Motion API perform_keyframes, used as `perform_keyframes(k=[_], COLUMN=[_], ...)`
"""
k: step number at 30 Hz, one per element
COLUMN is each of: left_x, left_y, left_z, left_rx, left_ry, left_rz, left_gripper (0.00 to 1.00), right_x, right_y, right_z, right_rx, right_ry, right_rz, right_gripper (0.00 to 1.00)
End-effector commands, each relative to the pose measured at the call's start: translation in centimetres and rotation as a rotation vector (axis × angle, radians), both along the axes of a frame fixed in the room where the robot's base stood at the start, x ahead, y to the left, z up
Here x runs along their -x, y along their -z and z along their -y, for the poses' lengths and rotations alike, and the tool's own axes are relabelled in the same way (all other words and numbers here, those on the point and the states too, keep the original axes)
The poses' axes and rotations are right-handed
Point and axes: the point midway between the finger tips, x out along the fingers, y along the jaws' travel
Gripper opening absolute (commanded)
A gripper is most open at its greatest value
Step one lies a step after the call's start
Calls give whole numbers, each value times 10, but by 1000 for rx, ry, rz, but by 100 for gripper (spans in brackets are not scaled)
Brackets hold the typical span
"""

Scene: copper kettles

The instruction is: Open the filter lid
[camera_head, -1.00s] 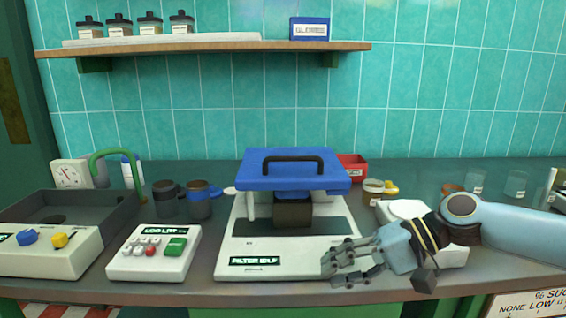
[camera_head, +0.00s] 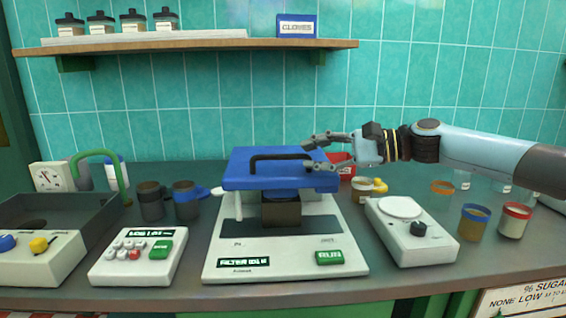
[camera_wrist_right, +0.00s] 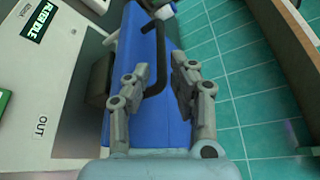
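The blue filter lid (camera_head: 235,178) with a black bar handle (camera_head: 282,157) sits level above the white filter machine (camera_head: 218,262); a dark block (camera_head: 281,212) shows beneath it. The lid also shows in the right wrist view (camera_wrist_right: 145,125), with the black handle (camera_wrist_right: 158,60) running between and beyond my fingers. My right gripper (camera_head: 318,152) is at the lid's right end, its fingers apart around the handle's end. In the right wrist view the gripper (camera_wrist_right: 152,85) is open, with a gap between the fingers. My left gripper is not in view.
A button box (camera_head: 110,272) and grey basin (camera_head: 95,205) stand left. A white scale-like device (camera_head: 425,245) stands right, with jars (camera_head: 473,222) beyond it. A red bin (camera_head: 346,172) is behind the lid. A wall shelf (camera_head: 200,46) runs above.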

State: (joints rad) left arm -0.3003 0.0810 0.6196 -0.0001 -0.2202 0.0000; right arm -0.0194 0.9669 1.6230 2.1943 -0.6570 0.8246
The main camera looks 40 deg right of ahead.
Motion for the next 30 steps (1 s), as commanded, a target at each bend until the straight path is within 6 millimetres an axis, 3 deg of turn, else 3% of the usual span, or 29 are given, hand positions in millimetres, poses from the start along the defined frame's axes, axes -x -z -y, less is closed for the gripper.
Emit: perform_keyframes(k=[10,23,28,30], left_x=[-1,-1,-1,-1], left_y=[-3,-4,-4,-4], left_z=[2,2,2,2], left_rx=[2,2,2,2], left_ry=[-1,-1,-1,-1], left_rz=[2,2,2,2], left_gripper=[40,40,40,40], right_x=[-44,-53,-53,-53], right_y=[9,14,14,14], right_z=[-35,-42,-42,-42], right_rx=[-3,1,1,1], right_ry=[1,0,0,0], right_rz=[1,-2,-2,-2], right_gripper=[23,23,2,0])
